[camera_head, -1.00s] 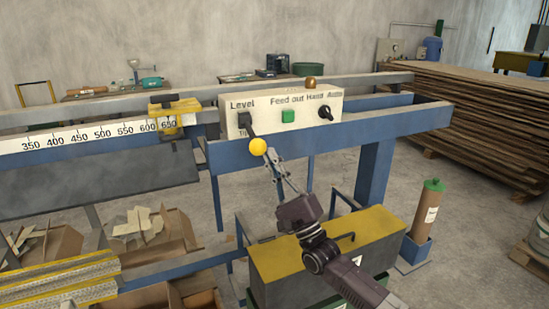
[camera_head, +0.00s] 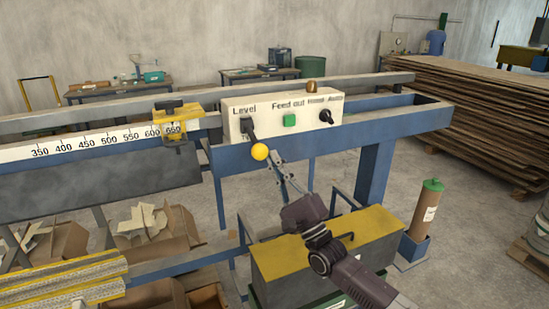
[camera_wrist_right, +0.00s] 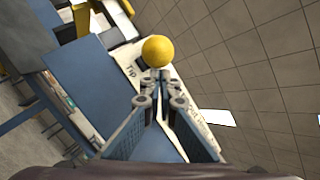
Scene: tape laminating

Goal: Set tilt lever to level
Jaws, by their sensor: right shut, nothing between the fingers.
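The tilt lever is a black stem with a yellow ball knob (camera_head: 260,151), on the cream control panel (camera_head: 268,106). The stem slopes down from its slot, and the knob hangs below the "Level" label near the panel's lower edge. My right gripper (camera_head: 278,158) is shut and empty, just right of the knob and slightly below it. In the right wrist view the knob (camera_wrist_right: 157,51) sits just beyond the shut fingertips (camera_wrist_right: 158,76). I cannot tell whether they touch it. My left gripper is out of view.
The panel also has a green button (camera_head: 289,120) and a black rotary switch (camera_head: 326,116). A blue frame beam (camera_head: 345,137) runs below it. A yellow-topped box (camera_head: 330,240) stands beneath my right arm. A ruler (camera_head: 90,141) runs to the left.

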